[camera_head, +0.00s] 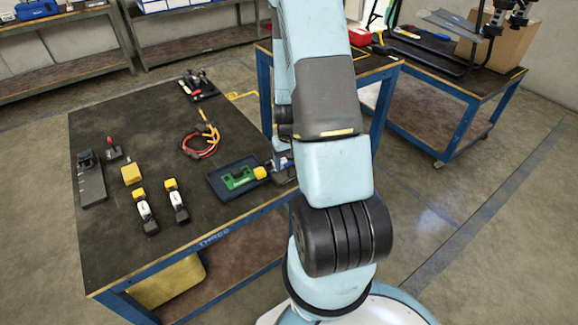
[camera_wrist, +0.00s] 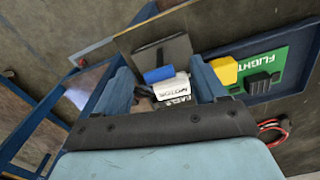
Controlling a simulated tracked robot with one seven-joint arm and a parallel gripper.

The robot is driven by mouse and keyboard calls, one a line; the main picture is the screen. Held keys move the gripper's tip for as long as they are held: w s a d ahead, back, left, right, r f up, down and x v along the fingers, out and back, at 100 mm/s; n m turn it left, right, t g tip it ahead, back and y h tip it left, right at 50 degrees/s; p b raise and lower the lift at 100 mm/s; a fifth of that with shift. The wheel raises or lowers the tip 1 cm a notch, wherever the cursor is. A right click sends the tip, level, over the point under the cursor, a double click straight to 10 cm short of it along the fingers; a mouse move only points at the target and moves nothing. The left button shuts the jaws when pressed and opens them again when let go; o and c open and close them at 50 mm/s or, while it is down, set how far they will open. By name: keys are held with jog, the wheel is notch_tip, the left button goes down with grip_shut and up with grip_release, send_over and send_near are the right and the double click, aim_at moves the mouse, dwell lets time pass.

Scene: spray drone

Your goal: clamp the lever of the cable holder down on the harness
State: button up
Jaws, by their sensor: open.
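The harness (camera_head: 201,143), a red coil with yellow parts, lies near the middle of the dark table; part of a red cable, probably the same harness, shows at the right edge of the wrist view (camera_wrist: 273,127). A small black fixture with an upright red lever (camera_head: 111,149) stands at the table's left; it looks like the cable holder, but I cannot be sure. No harness lies in it. My gripper (camera_wrist: 165,85) is open at the table's right edge, far from both. A white and blue labelled block (camera_wrist: 174,86) shows between its fingers; I cannot tell whether they touch it.
A blue tray (camera_head: 218,189) with a green board and yellow part lies beside my gripper. Two white-yellow modules (camera_head: 175,200), a yellow block (camera_head: 131,174), a grey plate (camera_head: 91,186) and a black fixture (camera_head: 199,85) stand on the table. Bare tabletop lies between them.

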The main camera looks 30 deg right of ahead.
aim_at(288, 170)
jog(key=shift+f, duration=1.2)
jog(key=shift+c, duration=0.2)
jog(key=c, duration=0.9)
jog(key=shift+d, duration=0.2)
jog(key=shift+c, duration=0.4)
jog(key=shift+a, duration=0.15)
